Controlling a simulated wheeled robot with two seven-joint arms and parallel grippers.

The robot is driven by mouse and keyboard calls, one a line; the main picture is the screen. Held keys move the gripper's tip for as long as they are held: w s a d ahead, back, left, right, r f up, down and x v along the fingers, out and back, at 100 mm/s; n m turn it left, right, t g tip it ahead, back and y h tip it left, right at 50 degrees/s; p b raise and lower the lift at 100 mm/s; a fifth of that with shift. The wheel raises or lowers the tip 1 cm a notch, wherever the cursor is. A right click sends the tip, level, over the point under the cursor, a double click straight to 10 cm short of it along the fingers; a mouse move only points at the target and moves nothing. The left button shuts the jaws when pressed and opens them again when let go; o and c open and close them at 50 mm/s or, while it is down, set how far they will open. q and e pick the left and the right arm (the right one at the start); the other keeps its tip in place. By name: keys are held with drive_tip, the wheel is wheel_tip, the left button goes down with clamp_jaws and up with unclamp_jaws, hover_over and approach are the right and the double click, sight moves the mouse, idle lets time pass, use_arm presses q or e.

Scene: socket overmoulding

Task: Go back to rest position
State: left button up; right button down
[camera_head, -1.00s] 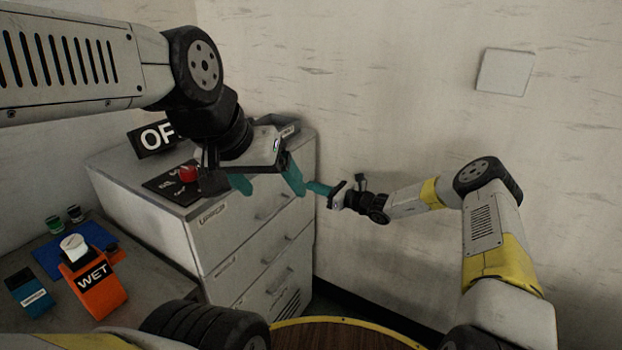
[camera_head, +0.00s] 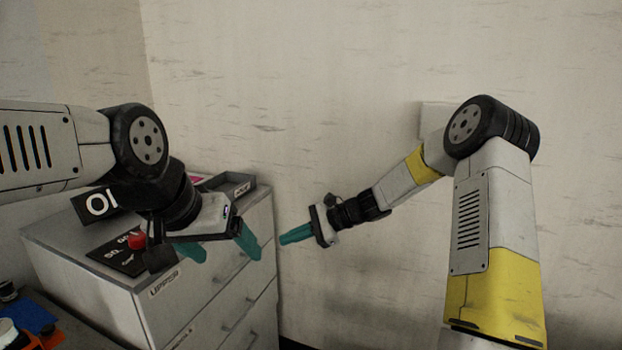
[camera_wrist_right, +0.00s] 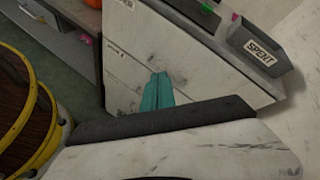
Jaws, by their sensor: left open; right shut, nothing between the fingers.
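My left gripper (camera_head: 222,248) hangs in front of the grey drawer cabinet in the head view, its two teal fingers spread apart and empty. My right gripper (camera_head: 284,240) is raised in front of the bare wall, to the right of the cabinet, its teal fingers together with nothing between them. In the right wrist view its closed fingers (camera_wrist_right: 157,92) point at the cabinet's drawer fronts. Neither gripper visibly holds anything.
The drawer cabinet (camera_head: 90,280) carries a red button (camera_head: 137,240), a black sign (camera_head: 95,204) and a grey tray, labelled SPENT in the wrist view (camera_wrist_right: 262,55). A bench with a blue mat (camera_head: 32,318) is at lower left.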

drive_tip(key=s+d+r+n+t+h, duration=0.2)
drive_tip(key=s+d+r+n+h, duration=0.1)
drive_tip(key=s, duration=0.6)
drive_tip(key=s+d+r+n+t+h, duration=0.1)
drive_tip(key=s+d+r+n+h, duration=0.3)
drive_tip(key=s+d+r, duration=0.3)
drive_tip(key=s+d+r+n+t+h, duration=0.2)
drive_tip(key=s+d+r+n, duration=0.3)
drive_tip(key=s+d, duration=0.5)
drive_tip(key=shift+s+d+r+t+h, duration=0.15)
drive_tip(key=shift+s+r+t+h, duration=0.15)
drive_tip(key=shift+s+r+h, duration=0.7)
drive_tip(key=shift+s+f, duration=0.2)
drive_tip(key=shift+f, duration=0.25)
